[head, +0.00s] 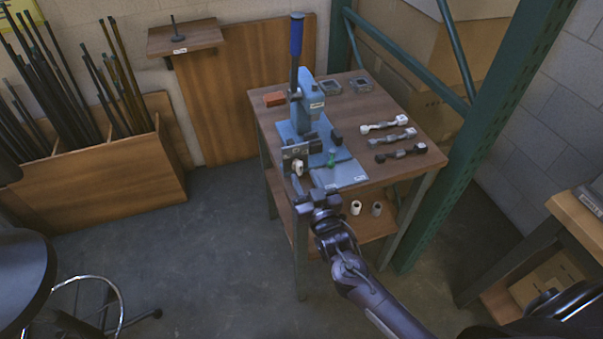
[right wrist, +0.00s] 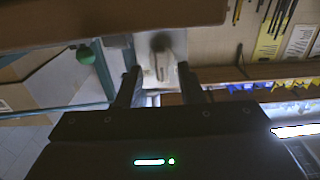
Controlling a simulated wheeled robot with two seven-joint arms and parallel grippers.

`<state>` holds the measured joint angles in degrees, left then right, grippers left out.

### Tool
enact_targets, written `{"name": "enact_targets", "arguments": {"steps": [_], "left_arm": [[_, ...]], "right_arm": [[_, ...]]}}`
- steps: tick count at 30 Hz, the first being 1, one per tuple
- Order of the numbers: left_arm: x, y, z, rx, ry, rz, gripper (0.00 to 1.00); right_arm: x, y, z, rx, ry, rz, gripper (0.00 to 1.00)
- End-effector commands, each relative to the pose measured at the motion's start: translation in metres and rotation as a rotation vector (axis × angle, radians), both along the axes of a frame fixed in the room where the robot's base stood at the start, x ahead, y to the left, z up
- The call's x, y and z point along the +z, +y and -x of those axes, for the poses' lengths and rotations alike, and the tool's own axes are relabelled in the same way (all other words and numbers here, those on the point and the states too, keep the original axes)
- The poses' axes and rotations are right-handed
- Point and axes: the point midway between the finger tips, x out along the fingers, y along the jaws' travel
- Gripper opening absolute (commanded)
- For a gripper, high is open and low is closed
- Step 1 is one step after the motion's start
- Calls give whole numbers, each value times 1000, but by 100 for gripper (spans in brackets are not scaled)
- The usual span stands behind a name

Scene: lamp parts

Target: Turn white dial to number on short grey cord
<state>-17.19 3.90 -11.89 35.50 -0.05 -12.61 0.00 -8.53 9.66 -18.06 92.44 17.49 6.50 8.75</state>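The white dial (head: 298,168) sits on the front of the blue press, near the table's front left edge. It also shows in the right wrist view (right wrist: 160,58), pale and blurred, with a darker upright mark. My right gripper (head: 318,196) is just in front of and below the dial. Its fingers (right wrist: 158,75) are spread, with the dial at or just beyond their tips; contact is unclear. A short grey cord (head: 392,139) lies between a white cord (head: 384,125) and a black cord (head: 401,153). Their number tags are too small to read. I see no left gripper.
The blue press (head: 313,100) with its tall lever stands on the wooden table (head: 372,100). A green rack post (head: 470,150) stands close right.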

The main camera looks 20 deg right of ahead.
Motion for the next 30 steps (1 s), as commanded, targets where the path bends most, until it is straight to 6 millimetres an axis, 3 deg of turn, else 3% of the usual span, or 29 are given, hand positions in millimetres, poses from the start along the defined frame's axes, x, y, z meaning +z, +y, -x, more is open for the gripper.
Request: {"name": "enact_targets", "arguments": {"steps": [6, 14, 22, 30], "left_arm": [[3, 11, -1, 2, -1, -14, 36], [3, 15, -1, 6, -2, -18, 36], [3, 14, -1, 6, -2, -18, 36], [4, 11, -1, 3, -2, -14, 36]], "right_arm": [[0, 1, -20, 0, 1, 0, 35], [-1, 1, -21, 1, 2, -1, 35], [-1, 1, -21, 1, 2, 0, 2], [-1, 1, -21, 1, 2, 9, 0]]}}
